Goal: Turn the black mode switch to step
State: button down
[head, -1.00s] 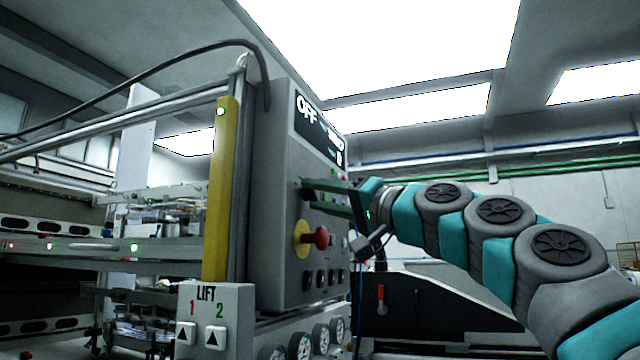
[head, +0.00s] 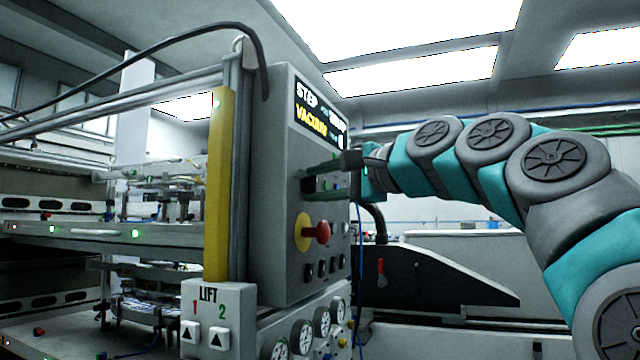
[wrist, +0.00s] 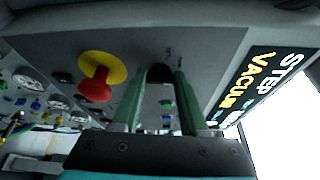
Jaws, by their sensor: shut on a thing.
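The black mode switch (wrist: 160,74) is on the face of the grey control box, between the green fingertips of my gripper (wrist: 162,82) in the wrist view. My gripper (head: 318,176) also shows at the box face in the head view, shut on the switch, which is mostly hidden there by the fingers. The display (head: 318,112) above reads STEP in white and VACUUM in yellow. The same display (wrist: 262,80) shows sideways at the right of the wrist view.
A red emergency button on a yellow disc (head: 316,233) sticks out below my gripper. A row of dark buttons (head: 322,267) is under it. A LIFT box (head: 216,315) and several gauges (head: 300,336) stand lower. A yellow post (head: 219,185) is to the left.

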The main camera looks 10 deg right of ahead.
jog(key=shift+r+m+g, duration=0.1)
jog(key=shift+m+g, duration=0.4)
jog(key=shift+m, duration=0.6)
jog(key=shift+c, duration=2.2)
grip_release()
jog(key=shift+r, duration=0.1)
jog(key=v, duration=0.7)
jog(key=shift+s+d, duration=0.15)
jog(key=shift+s, duration=0.15)
